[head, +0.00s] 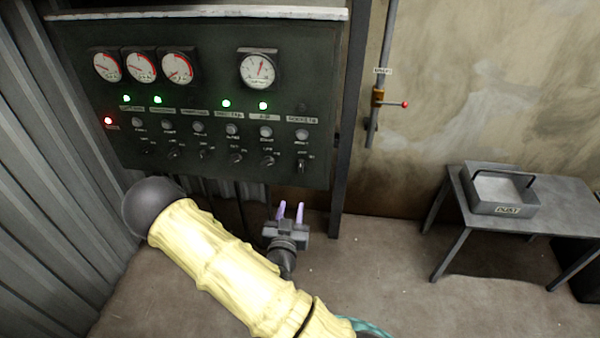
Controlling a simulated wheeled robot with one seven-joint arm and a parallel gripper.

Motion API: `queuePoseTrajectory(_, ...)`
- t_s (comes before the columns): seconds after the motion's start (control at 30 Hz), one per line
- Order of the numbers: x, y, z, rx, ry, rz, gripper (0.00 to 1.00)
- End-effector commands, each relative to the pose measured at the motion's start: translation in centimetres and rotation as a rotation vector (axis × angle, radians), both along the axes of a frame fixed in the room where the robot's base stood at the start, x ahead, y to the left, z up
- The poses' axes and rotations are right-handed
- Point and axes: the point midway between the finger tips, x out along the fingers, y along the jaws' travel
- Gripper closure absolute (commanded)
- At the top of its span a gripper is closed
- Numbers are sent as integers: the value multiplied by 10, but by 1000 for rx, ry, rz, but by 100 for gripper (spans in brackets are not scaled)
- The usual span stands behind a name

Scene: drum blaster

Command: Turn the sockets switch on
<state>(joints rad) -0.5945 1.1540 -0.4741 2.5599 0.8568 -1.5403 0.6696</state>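The dark control panel (210,90) stands at the upper left in the head view. The sockets switch (301,166) is the small rotary knob at the lower right of the panel, in the column under the label that reads SOCKETS (302,120). The lamp above that label (301,107) is dark. My gripper (290,211) is below and slightly left of this switch, apart from the panel as far as I can tell. Its two pale purple fingers point up and stand apart with nothing between them.
Several green lamps and one red lamp (108,120) are lit. A pipe with a red-handled valve (379,98) is on the wall. A table (570,194) with a grey box (500,191) stands right.

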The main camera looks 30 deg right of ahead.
Motion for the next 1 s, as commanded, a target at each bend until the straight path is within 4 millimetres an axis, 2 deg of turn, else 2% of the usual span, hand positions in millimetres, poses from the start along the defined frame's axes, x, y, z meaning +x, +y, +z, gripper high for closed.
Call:
queuePoseTrajectory(0.47,6,-4,1,-6,-9,4,65)
queuePoseTrajectory(0.67,28,-19,2,-6,-9,2,65)
queuePoseTrajectory(1.0,78,-53,3,-6,-8,4,65)
